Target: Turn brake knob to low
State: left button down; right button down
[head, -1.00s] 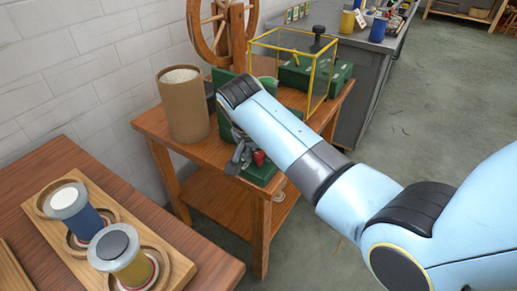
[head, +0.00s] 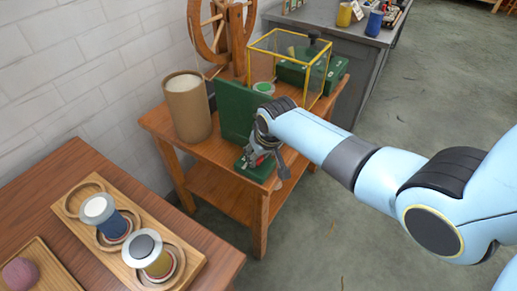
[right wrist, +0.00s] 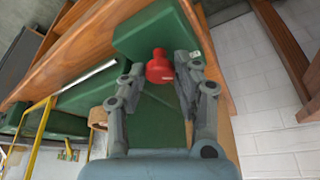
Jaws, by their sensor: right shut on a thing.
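The brake knob (right wrist: 159,66) is a red knob on a green device, and it sits between the fingertips of my right gripper (right wrist: 160,72) in the right wrist view. The gripper is shut on it. In the head view my right gripper (head: 262,160) is down at the low base (head: 252,172) of the green device, and it mostly hides the knob. The upright green panel (head: 237,108) stands behind the base. Any low marking is too small to read. My left gripper is not in view.
A tan canister (head: 187,108) stands left of the green panel on the wooden table. A yellow-framed clear box (head: 290,65) and a wooden wheel (head: 212,27) are behind. A board (head: 120,245) with spools lies on the nearer table. Floor at right is clear.

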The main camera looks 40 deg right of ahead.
jog(key=shift+n+y+p, duration=0.3)
jog(key=shift+n, duration=0.5)
jog(key=c, duration=1)
grip_release()
jog(key=v, duration=1.2)
jog(key=shift+d, duration=0.1)
jog(key=shift+f, duration=0.1)
